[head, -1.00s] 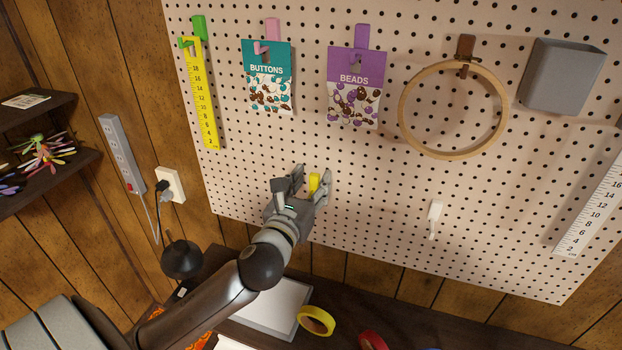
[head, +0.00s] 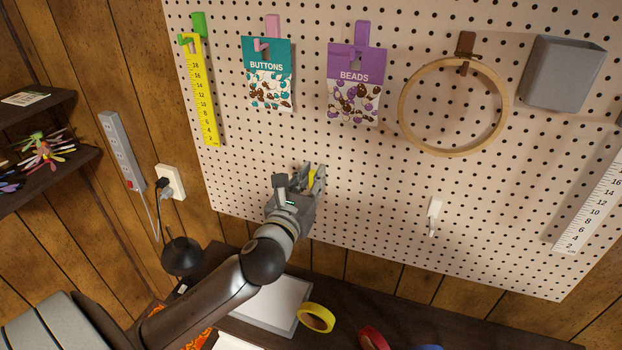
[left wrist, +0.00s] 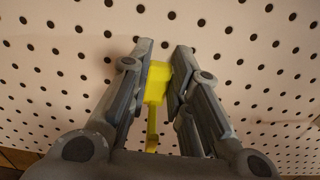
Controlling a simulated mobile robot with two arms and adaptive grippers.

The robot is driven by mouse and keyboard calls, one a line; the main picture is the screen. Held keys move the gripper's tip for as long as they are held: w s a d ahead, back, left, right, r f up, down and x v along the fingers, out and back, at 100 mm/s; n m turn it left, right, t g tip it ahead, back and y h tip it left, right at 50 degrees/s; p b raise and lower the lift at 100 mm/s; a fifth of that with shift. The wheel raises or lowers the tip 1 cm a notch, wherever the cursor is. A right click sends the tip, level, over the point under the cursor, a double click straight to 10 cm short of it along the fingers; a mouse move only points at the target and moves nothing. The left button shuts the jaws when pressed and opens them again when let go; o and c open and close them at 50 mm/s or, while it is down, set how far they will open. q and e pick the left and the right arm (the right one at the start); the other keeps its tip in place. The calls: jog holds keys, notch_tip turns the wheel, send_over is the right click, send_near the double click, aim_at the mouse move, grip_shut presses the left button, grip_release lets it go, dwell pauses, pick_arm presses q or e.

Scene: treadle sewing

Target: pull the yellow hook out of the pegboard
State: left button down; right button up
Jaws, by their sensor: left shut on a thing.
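The yellow hook (head: 312,178) is at the lower left part of the pegboard (head: 330,222), mostly hidden by my left gripper in the head view. In the left wrist view the hook (left wrist: 157,85) shows as a yellow block with a thin stem below it. My left gripper (head: 308,172) is shut on the hook, with one finger on each side of it in the left wrist view (left wrist: 160,80). The hook is at the board; I cannot tell whether it is still seated in the holes. My right gripper is not in view.
A button pack (head: 267,75), a bead pack (head: 354,85), a yellow ruler (head: 201,92) and a wooden hoop (head: 403,110) hang above. A white hook (head: 434,213) is to the right. Tape rolls, one yellow (head: 316,318), lie on the dark table below.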

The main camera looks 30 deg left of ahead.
pick_arm(q)
jog(key=shift+s+f, duration=0.1)
jog(key=shift+s, duration=0.05)
dwell(0.7)
jog(key=shift+s+d, duration=0.1)
jog(key=shift+s+d, duration=0.1)
jog(key=shift+s, duration=0.45)
jog(key=shift+s, duration=0.1)
jog(key=shift+s+d, duration=0.1)
jog(key=shift+s, duration=0.3)
dwell(0.3)
jog(key=shift+v, duration=2.45)
